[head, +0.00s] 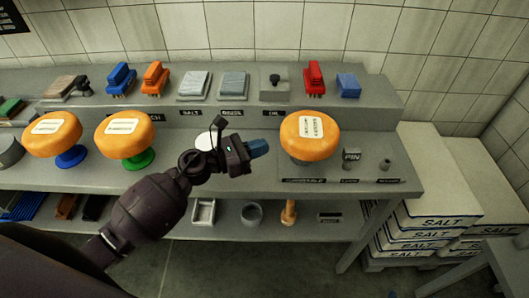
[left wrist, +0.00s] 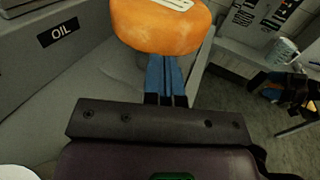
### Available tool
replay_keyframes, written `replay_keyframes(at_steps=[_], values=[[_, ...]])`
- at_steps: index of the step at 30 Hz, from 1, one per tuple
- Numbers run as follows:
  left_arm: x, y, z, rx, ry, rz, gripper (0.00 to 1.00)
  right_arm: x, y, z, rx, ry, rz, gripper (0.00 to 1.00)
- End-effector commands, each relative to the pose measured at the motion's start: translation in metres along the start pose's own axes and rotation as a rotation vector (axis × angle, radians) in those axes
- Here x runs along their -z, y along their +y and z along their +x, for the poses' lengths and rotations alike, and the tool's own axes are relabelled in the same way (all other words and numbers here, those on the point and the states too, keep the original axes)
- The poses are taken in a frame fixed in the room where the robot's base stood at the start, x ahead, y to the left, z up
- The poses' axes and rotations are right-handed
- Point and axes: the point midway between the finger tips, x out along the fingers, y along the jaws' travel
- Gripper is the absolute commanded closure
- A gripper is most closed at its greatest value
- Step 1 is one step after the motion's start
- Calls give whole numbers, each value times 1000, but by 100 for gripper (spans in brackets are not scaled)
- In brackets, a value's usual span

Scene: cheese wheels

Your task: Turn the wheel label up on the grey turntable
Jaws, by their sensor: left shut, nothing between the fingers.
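An orange cheese wheel (head: 308,146) rests on the grey turntable (head: 310,159) at the right of the bench. A white label (head: 311,126) shows on its top face. My left gripper (head: 259,148) is shut and empty, its blue fingers pointing at the wheel's left side with a small gap in the head view. In the left wrist view the wheel (left wrist: 158,32) is just beyond the fingers (left wrist: 166,78), and its label is cut by the top edge. I cannot tell there whether they touch.
Two more labelled orange wheels (head: 125,136) stand on blue and green stands at left. A PIN block (head: 351,157) stands right of the turntable. Brushes and cloths line the raised back shelf (head: 385,107). Stacked SALT bags (head: 430,222) stand beyond the bench's right end.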

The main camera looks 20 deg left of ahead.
Motion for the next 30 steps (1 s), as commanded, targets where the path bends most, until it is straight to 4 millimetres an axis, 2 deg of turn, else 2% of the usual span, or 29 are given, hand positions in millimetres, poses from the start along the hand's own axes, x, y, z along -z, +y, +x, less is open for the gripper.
replay_keyframes(at_steps=[3,6,15,21,26,30], values=[[3,0,-26,-1,3,0,100,-18,-1,0,-2,-25,3,9],[3,0,-45,-2,2,-1,100,-23,-1,2,-1,-29,3,9],[2,0,-90,-1,1,-2,100,-15,-3,14,4,1,0,9],[0,0,-100,0,-1,-1,100,-16,-4,14,3,2,0,9],[-1,0,-100,-2,-3,-4,100,-19,-3,12,2,-5,1,9],[-2,2,-98,-30,-32,-73,100,-23,-4,11,2,-12,4,9]])
